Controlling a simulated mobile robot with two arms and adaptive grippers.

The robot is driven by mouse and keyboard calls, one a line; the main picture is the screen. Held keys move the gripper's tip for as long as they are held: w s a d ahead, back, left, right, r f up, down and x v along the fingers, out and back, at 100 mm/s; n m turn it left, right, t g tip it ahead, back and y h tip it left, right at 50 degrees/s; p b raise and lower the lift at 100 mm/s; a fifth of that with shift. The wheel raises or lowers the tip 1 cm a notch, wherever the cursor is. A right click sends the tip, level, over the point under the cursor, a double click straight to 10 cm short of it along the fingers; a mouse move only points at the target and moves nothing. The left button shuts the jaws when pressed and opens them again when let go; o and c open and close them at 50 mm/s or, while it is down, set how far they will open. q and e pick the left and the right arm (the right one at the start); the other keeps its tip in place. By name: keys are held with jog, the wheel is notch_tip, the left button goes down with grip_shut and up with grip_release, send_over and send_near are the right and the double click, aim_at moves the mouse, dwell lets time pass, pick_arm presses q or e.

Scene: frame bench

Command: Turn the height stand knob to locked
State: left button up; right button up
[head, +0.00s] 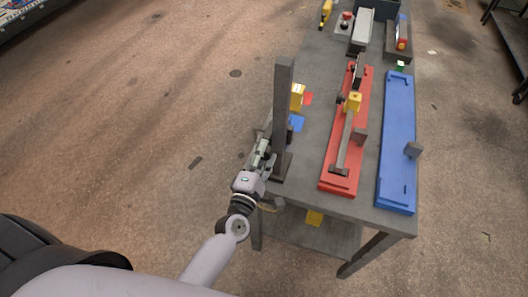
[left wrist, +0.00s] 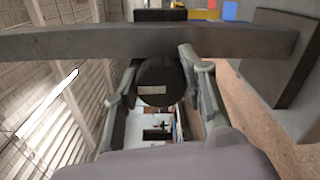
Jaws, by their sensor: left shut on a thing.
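The height stand is a tall dark grey post (head: 284,95) on a flat base at the near left corner of the bench. In the left wrist view the post (left wrist: 70,42) crosses the picture as a horizontal bar. A round black knob (left wrist: 160,75) with a small pale label sits against the post. My left gripper (head: 262,146) is at the low part of the post, and its fingers (left wrist: 158,84) are shut on the knob from both sides. The knob is hidden in the head view. I cannot read the label or tell the knob's setting. My right gripper is not in view.
On the grey bench (head: 312,165), a red fixture (head: 333,185) and a blue fixture (head: 397,150) stand to the right. A yellow block (head: 297,97) and a blue piece (head: 296,123) are just behind the post. The floor left of the bench is clear.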

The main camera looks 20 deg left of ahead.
pick_arm(q)
jog(key=shift+m, duration=0.3)
jog(key=o, duration=1.2)
jog(key=shift+c, duration=0.2)
jog(key=shift+s, duration=0.1)
jog(key=s, duration=1.2)
jog(key=shift+a, duration=0.2)
jog(key=shift+w, duration=0.1)
